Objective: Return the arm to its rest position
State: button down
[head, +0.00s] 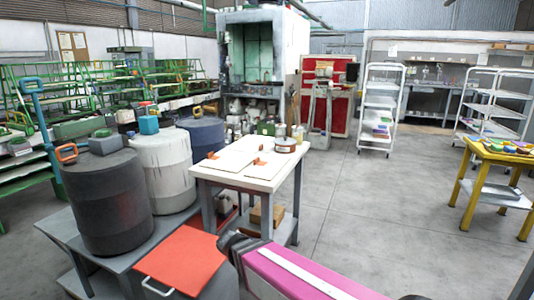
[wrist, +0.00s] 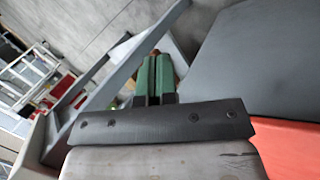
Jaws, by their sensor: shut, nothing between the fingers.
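My gripper (wrist: 159,62) shows in the wrist view as two green fingers side by side above a dark bracket. The fingers are shut and hold nothing. In the head view my pink arm (head: 305,272) reaches in from the bottom right, low in front of the white-topped table (head: 213,171). Its dark end is beside the red-orange panel (head: 183,262), and the fingers cannot be made out there. In the wrist view a grey flat surface (wrist: 265,55) lies right of the fingers, with red-orange (wrist: 290,145) below it. I cannot make out a buffing brush.
Dark (head: 107,200) and white (head: 163,170) barrels stand on a grey bench at left. White boards and a round tin (head: 285,146) lie on the white-topped table. A yellow table (head: 500,158) stands at right. Open floor (head: 385,200) lies between the tables.

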jog(key=w+d+m+g+y, duration=0.1)
jog(key=d+m+g+y, duration=0.2)
jog(key=d, duration=2.2)
jog(key=m+y, duration=0.1)
jog(key=m, duration=0.4)
jog(key=shift+w+d+f+g, duration=0.15)
jog(key=shift+d+f+g, duration=0.05)
jog(key=shift+f+g, duration=0.2)
